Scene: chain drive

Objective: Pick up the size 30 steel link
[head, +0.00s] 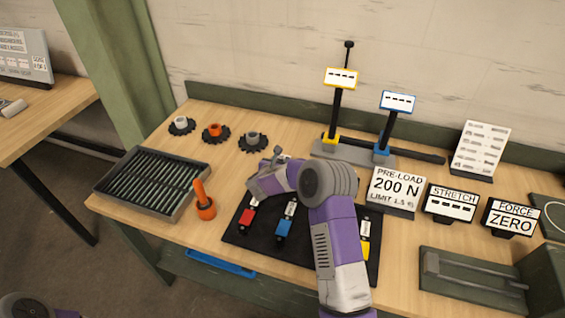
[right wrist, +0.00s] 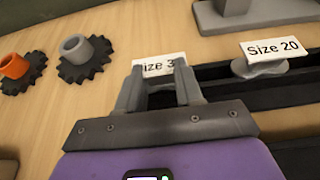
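In the right wrist view a white label reading "Size 3", its last part covered by a finger (right wrist: 151,67), stands just beyond my fingertips. The steel link under it is hidden by the fingers. My right gripper (right wrist: 160,80) has its fingers apart around the line of this label, with no link clearly seen between them. A second label, "Size 20" (right wrist: 273,48), stands on a grey link (right wrist: 258,68) to the right. In the head view my right gripper (head: 277,158) is over the back left of the black mat (head: 236,233) and hides the link there. My left gripper is out of view.
Three sprockets (head: 252,141) lie at the back left. A tray of pins (head: 152,184) and an orange-handled tool (head: 204,204) are at the left. Stands with yellow (head: 341,78) and blue (head: 397,101) signs rise behind. Red, blue (head: 283,229) and yellow pieces lie on the mat.

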